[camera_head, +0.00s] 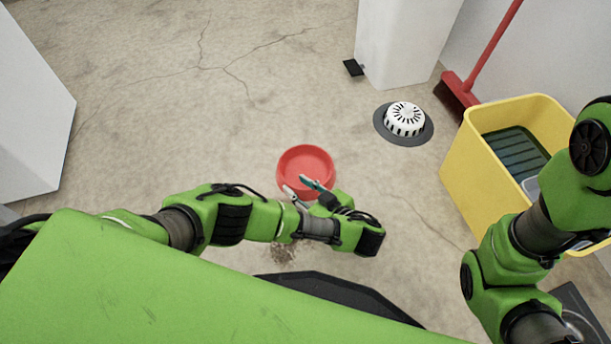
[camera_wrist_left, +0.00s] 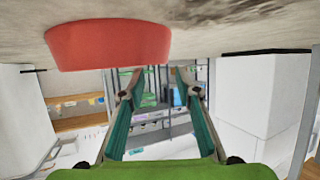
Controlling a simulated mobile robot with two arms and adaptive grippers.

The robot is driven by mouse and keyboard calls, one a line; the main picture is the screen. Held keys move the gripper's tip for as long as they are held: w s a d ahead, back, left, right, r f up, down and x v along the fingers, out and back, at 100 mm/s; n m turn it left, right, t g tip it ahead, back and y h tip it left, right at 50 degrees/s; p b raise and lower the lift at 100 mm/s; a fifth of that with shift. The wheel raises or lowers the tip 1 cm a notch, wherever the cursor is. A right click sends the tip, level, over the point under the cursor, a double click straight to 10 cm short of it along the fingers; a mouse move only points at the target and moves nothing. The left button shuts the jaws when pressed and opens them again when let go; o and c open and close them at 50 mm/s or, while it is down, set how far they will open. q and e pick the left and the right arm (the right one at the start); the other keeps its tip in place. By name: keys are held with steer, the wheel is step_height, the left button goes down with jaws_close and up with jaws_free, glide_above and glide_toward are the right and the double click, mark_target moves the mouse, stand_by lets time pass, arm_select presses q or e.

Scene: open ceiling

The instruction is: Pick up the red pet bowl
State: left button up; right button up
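The red pet bowl (camera_head: 305,158) sits upright on the concrete floor near the middle of the head view. In the left wrist view the bowl (camera_wrist_left: 108,43) shows at the upper left, with the picture upside down. My left gripper (camera_head: 302,188) is at the near rim of the bowl in the head view and overlaps it there. In the left wrist view its teal fingers (camera_wrist_left: 158,78) are spread apart with nothing between them, and the bowl is off to one side. I cannot tell whether a finger touches the bowl. My right arm is at the right, but its gripper does not show.
A yellow bucket (camera_head: 463,172) stands at the right, near my right arm. A white domed drain (camera_head: 404,119) and a red broom (camera_head: 458,88) are beyond it. A white pillar (camera_head: 405,40) stands at the back. The floor left of the bowl is clear.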

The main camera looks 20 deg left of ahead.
arm_select(q)
steer(key=shift+w+a+f, duration=0.3)
steer(key=shift+w+a, duration=0.05)
steer(key=shift+a, duration=0.1)
steer(key=b+x, duration=0.3)
steer(key=b, duration=0.1)
steer(key=shift+s+a+f, duration=0.1)
steer(key=shift+a+f, duration=0.3)
steer(key=shift+w+a+f+b, duration=0.15)
steer(key=shift+w+a+b, duration=0.2)
steer(key=shift+a+b, duration=0.15)
jaws_close()
